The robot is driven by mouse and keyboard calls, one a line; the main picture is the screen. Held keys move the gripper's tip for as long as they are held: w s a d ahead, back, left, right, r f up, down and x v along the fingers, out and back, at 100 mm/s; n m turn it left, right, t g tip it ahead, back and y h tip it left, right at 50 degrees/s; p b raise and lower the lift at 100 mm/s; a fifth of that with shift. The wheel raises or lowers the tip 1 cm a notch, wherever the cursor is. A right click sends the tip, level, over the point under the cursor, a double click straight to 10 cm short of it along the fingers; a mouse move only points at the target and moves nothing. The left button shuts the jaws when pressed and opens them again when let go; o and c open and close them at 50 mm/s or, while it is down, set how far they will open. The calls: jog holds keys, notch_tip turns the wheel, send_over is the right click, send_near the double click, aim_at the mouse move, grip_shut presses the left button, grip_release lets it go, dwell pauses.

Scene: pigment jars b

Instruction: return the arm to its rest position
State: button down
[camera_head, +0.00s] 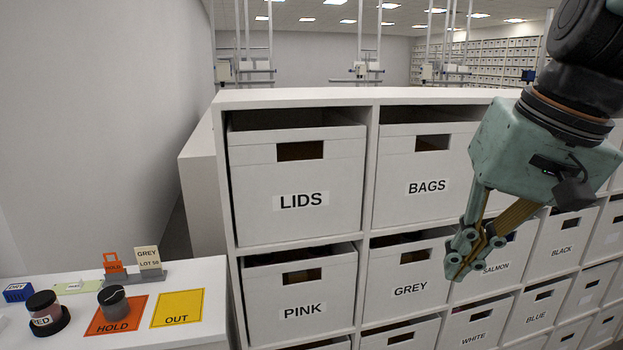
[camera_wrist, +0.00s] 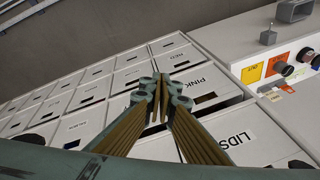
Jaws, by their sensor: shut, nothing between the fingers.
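My gripper (camera_head: 468,262) hangs from the arm at the right in the head view, in front of the shelf. Its fingers are together and hold nothing. In the wrist view my gripper (camera_wrist: 160,84) shows at the centre, fingertips meeting. The fingers are apart from the bins, with the salmon bin (camera_head: 497,262) and the grey bin (camera_head: 409,276) behind them in the head view.
A white shelf (camera_head: 300,97) holds labelled bins, among them the lids bin (camera_head: 255,178) and the bags bin (camera_head: 400,205).

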jog(key=s+f+n+h, duration=0.1)
jog(key=s+f+n, duration=0.1)
jog(key=s, duration=1.3)
jog(key=shift+s+a+f+n+t+h, duration=0.3)
jog(key=shift+a+f+h, duration=0.15)
jog(key=shift+f, duration=0.35)
